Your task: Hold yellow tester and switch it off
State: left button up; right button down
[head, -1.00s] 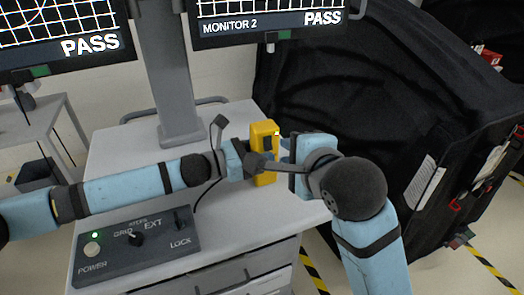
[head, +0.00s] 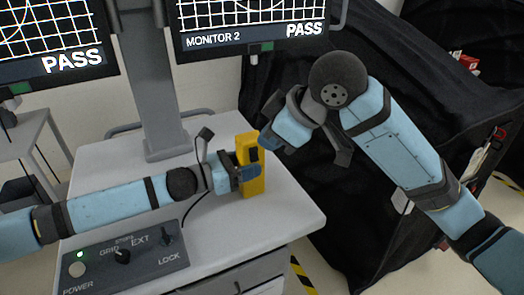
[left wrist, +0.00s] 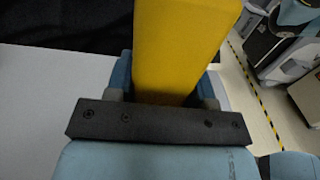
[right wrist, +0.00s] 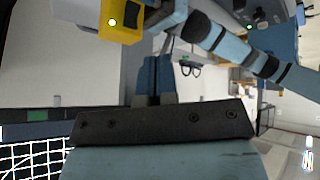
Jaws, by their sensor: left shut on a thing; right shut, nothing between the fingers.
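The yellow tester (head: 254,187) stands upright above the grey cart top in the head view; whether it touches the top I cannot tell. My left gripper (head: 247,173) is shut on it from the left. The left wrist view shows its plain yellow side (left wrist: 185,45) between the blue fingers. My right gripper (head: 267,140) is shut and empty, close to the tester's upper right. In the right wrist view the closed fingers (right wrist: 155,75) are below and right of the tester (right wrist: 122,32), whose face shows a dark part and a bright lit spot. Its switch is not clear.
The grey cart top (head: 290,208) carries a control panel (head: 125,257) with a green light and knobs. Monitors (head: 250,40) reading PASS hang behind on a column. A black covered cart (head: 365,215) stands at the right. The cart top right of the tester is clear.

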jog(key=d+r+n, duration=0.1)
jog(key=n, duration=0.1)
jog(key=d+r+n+g, duration=0.1)
jog(key=d+n, duration=0.1)
jog(key=n, duration=0.1)
jog(key=d+r+n+g+h, duration=0.1)
jog(key=n, duration=0.1)
jog(key=shift+w+d+r, duration=0.15)
jog(key=shift+w+r, duration=0.05)
jog(key=shift+r, duration=0.1)
send_near(254, 154)
notch_tip(254, 154, down, 5)
jog(key=s+a, duration=0.1)
jog(key=s, duration=0.2)
jog(key=w, duration=0.1)
jog(key=w+a+f, duration=0.1)
jog(key=w+f, duration=0.1)
jog(key=shift+w+a, duration=0.2)
jog(key=shift+a, duration=0.15)
